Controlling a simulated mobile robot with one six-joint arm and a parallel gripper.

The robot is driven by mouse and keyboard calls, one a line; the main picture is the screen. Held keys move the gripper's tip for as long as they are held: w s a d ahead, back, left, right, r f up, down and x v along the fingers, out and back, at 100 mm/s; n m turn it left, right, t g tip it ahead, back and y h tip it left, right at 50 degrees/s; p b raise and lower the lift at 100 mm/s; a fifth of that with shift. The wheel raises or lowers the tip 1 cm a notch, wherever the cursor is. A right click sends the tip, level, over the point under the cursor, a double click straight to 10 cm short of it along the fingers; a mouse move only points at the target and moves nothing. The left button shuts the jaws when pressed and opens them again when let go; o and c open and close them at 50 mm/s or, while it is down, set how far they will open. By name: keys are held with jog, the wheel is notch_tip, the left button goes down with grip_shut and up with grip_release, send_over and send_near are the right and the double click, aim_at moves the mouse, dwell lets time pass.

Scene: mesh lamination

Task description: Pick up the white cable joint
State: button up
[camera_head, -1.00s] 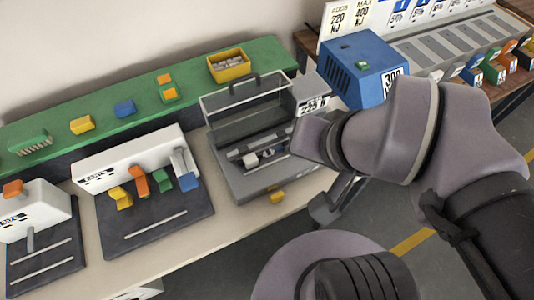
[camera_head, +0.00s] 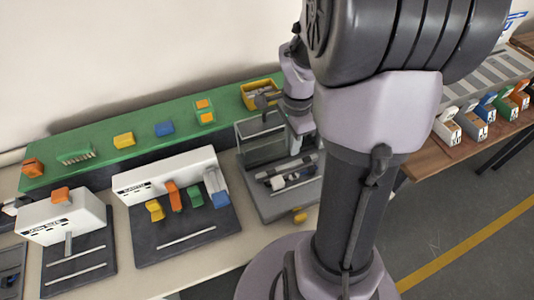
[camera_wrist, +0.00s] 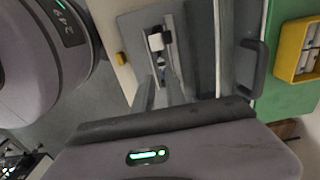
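The white cable joint (camera_head: 277,183) appears to be the small white piece lying in the grey lidded machine (camera_head: 285,207) on the bench. In the wrist view the white piece (camera_wrist: 156,41) sits in the machine's dark slot, ahead of my fingertips. My gripper (camera_wrist: 159,84) points at the machine, its two grey fingers apart with nothing clearly between them. In the head view my wrist hangs over the back of the machine and the fingertips are hard to make out. The machine's clear lid stands raised, with a dark handle (camera_wrist: 250,66).
A yellow bin (camera_wrist: 283,58) of pale parts stands on the green shelf (camera_head: 100,148) behind. White presses with coloured levers (camera_head: 172,196) stand to the left. A yellow knob (camera_head: 299,215) is at the machine's front. Several coloured bins line the right-hand table (camera_head: 440,175).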

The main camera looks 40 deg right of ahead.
jog(key=b, duration=0.4)
send_over(288, 178)
notch_tip(288, 178, down, 12)
jog(key=shift+r, duration=0.15)
notch_tip(288, 178, down, 5)
jog(key=b, duration=0.3)
jog(key=shift+r, duration=0.2)
grip_shut()
